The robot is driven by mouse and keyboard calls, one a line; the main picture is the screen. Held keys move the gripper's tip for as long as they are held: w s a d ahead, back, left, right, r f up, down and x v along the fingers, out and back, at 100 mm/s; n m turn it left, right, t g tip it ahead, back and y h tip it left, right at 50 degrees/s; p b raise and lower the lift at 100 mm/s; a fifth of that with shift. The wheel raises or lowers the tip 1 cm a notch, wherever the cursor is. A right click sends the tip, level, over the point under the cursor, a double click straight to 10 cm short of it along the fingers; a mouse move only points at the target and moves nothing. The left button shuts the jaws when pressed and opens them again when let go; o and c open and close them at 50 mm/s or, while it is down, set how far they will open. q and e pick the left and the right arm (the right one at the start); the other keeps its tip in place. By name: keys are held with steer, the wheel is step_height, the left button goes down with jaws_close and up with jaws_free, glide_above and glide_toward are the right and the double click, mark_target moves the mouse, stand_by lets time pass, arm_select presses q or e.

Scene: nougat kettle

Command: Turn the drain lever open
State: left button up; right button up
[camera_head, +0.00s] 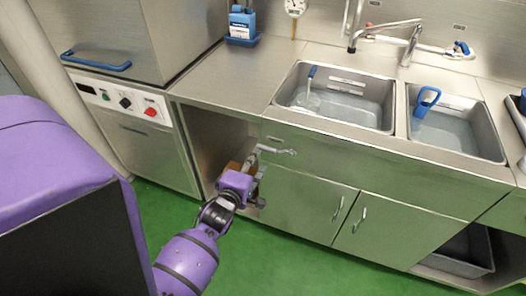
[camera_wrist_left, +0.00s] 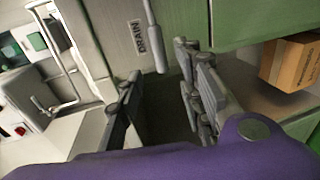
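The drain lever (camera_head: 277,151) is a grey metal handle on the front of the sink counter, below the left basin's left end. In the left wrist view the lever (camera_wrist_left: 153,38) is a pale rod beside a label (camera_wrist_left: 137,36) reading DRAIN. My left gripper (camera_head: 257,168) is just below and left of the lever in the head view. In the left wrist view my gripper (camera_wrist_left: 157,82) has its two dark fingers apart, with the lever's end near the gap between the tips. I cannot tell whether they touch. My right gripper is in neither view.
A cardboard box (camera_wrist_left: 292,62) sits in the open bay under the counter, close to my gripper. Cabinet doors (camera_head: 304,204) lie to the right. The left sink (camera_head: 345,72) and right sink (camera_head: 450,92) hold water. The green floor (camera_head: 285,262) in front is clear.

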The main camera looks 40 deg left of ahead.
mark_target(264, 149)
arm_select(q)
steer(key=x, duration=0.6)
steer(key=shift+w+f, duration=0.1)
steer(key=shift+w, duration=0.25)
jaws_close()
